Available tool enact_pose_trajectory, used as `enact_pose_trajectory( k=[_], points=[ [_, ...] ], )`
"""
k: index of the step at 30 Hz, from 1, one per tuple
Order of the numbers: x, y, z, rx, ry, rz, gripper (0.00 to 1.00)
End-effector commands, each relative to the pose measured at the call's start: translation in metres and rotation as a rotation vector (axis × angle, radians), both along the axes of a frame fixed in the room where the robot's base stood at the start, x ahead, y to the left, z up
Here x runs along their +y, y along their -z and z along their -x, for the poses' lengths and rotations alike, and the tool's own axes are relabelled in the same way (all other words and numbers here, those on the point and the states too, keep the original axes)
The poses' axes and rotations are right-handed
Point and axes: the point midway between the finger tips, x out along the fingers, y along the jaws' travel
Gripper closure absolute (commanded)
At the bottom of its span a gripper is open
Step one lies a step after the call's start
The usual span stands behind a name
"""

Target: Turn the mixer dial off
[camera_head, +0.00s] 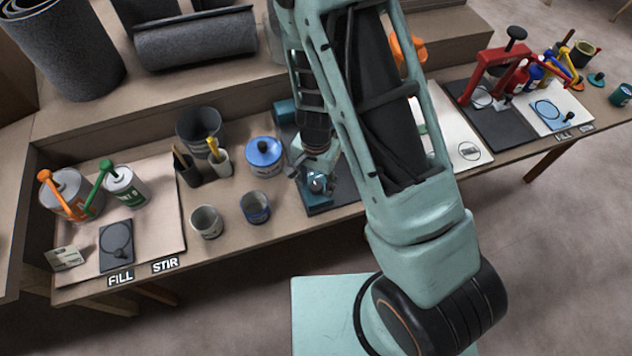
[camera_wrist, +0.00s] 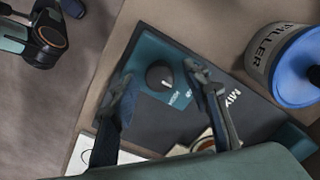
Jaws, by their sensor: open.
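The mixer dial (camera_wrist: 160,76) is a round dark knob with a pale pointer mark on the mixer's teal front block (camera_wrist: 148,55). Small white lettering beside it is too small to read surely. The dark mixer base (camera_wrist: 165,122) carries larger letters, partly hidden, starting "MIX". My gripper (camera_wrist: 160,74) is open, one finger on each side of the dial in the wrist view. I cannot tell whether a finger touches it. In the head view my gripper (camera_head: 318,181) is low over the teal block (camera_head: 319,197), and the dial is hard to make out.
A blue-lidded filler can (camera_wrist: 280,62) stands close to the mixer. In the head view, the blue-lidded can (camera_head: 264,157) and two small cups, one grey (camera_head: 207,222) and one blue (camera_head: 256,207), stand left of my gripper. A red press (camera_head: 492,66) is farther right.

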Motion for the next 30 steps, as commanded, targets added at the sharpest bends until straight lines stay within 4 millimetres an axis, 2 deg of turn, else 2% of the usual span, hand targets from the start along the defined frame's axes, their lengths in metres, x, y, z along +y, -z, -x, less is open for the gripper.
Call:
enact_pose_trajectory(
  k=[5, 16, 23, 30],
  points=[
    [0.0000, -0.0003, 0.0000, 0.000, 0.000, 0.000, 0.59],
    [0.0000, -0.0005, 0.0001, 0.000, 0.000, 0.000, 0.99],
    [0.0001, -0.0002, 0.0000, 0.000, -0.020, 0.000, 0.99],
    [-0.0001, 0.0006, 0.0000, 0.000, -0.127, -0.001, 0.99]
  ],
)
